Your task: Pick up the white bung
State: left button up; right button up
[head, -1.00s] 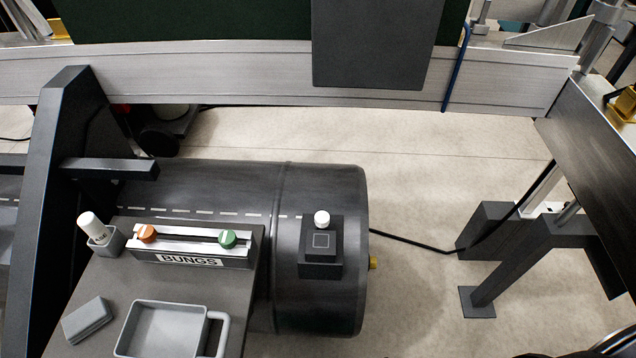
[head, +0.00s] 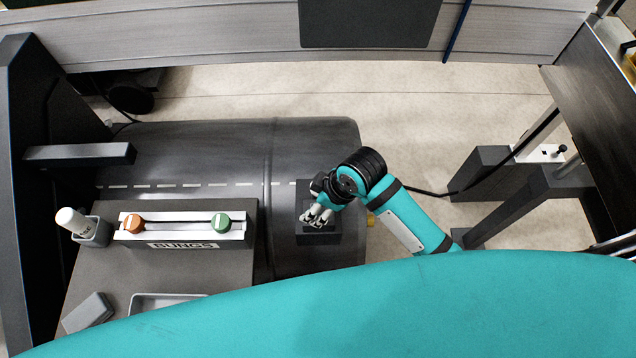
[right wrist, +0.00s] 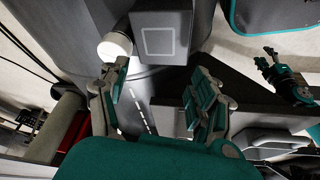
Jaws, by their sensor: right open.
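The white bung (right wrist: 115,45) shows in the right wrist view as a pale round knob at the upper left. It sits beside the square outline on the dark block (right wrist: 160,40). In the head view this block (head: 303,239) stands on the drum, and my right gripper (head: 318,215) covers the bung. In the right wrist view my right gripper (right wrist: 159,70) is open and empty. The bung lies just past its left fingertip, not between the fingers; whether they touch, I cannot tell. My left gripper (right wrist: 285,76) shows small at the right of that view, its opening unclear.
A BUNGS rack (head: 185,246) holds an orange bung (head: 133,223) and a green bung (head: 221,222). A white-topped bottle (head: 72,220) stands in a grey cup left of it. A grey tray (head: 165,299) and block (head: 88,312) lie in front. Dark supports stand at right.

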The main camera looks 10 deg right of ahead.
jog(key=w+d+r+n+g+h, duration=0.1)
jog(key=w+r+n+h, duration=0.15)
jog(key=r+n, duration=0.4)
jog(key=w+d+r+n+g+h, duration=0.1)
jog(key=w+r+n+g, duration=0.1)
jog(key=w+r+n, duration=0.35)
jog(key=f, duration=0.3)
jog(key=s+f+n, duration=0.1)
jog(key=f, duration=0.3)
jog(key=f+n+p, duration=0.1)
jog(key=f, duration=0.2)
jog(key=shift+s+d+f, duration=0.1)
jog(key=shift+s+f, duration=0.05)
jog(key=shift+s, duration=0.1)
jog(key=shift+a+f, duration=0.2)
jog(key=shift+f, duration=1.3)
jog(key=shift+a+f, duration=0.2)
jog(key=shift+f, duration=1.25)
jog(key=shift+c, duration=0.4)
jog(key=c, duration=1)
jog(key=shift+r, duration=0.15)
